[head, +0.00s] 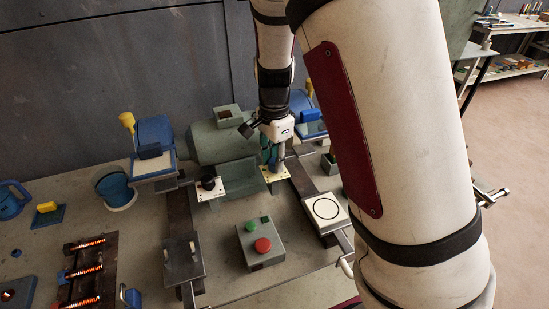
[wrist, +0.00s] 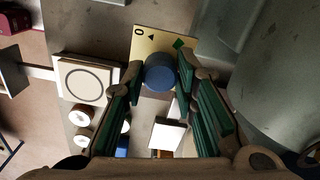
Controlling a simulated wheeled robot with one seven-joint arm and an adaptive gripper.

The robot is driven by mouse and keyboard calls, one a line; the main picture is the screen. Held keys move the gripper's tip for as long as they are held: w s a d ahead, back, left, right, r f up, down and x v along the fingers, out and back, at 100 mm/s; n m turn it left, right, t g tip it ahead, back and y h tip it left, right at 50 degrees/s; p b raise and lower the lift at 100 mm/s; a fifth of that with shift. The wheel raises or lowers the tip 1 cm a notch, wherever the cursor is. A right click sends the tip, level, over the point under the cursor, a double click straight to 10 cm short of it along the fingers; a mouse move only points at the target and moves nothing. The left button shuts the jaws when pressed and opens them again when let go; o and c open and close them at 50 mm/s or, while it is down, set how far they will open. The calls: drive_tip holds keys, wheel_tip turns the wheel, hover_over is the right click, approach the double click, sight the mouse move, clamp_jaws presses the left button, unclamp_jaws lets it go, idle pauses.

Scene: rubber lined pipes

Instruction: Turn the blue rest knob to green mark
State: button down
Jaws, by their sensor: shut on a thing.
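The blue rest knob (wrist: 161,72) shows as a round blue cap in the wrist view, between the green-padded fingers of my gripper (wrist: 160,78), which is shut on it. The knob stands on a pale yellow plate (wrist: 144,45). The plate carries a "0", a black triangle (wrist: 152,37) and a green mark (wrist: 178,43) just beyond the knob, to its upper right. The knob's own pointer cannot be made out. In the head view the plate (head: 268,171) sits at the front of the green grinder, and my wrist largely hides the knob.
The green grinder body (head: 215,143) stands close behind my gripper. A second plate with a black knob (head: 209,183) is to the left. A box with green and red buttons (head: 262,245) and a white pad with a black circle (head: 326,209) lie in front on the bench.

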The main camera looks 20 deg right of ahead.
drive_tip(key=n, duration=1.2)
drive_tip(key=shift+n, duration=0.3)
idle(0.4)
drive_tip(key=c, duration=1.3)
unclamp_jaws()
wheel_tip(320, 180, up, 12)
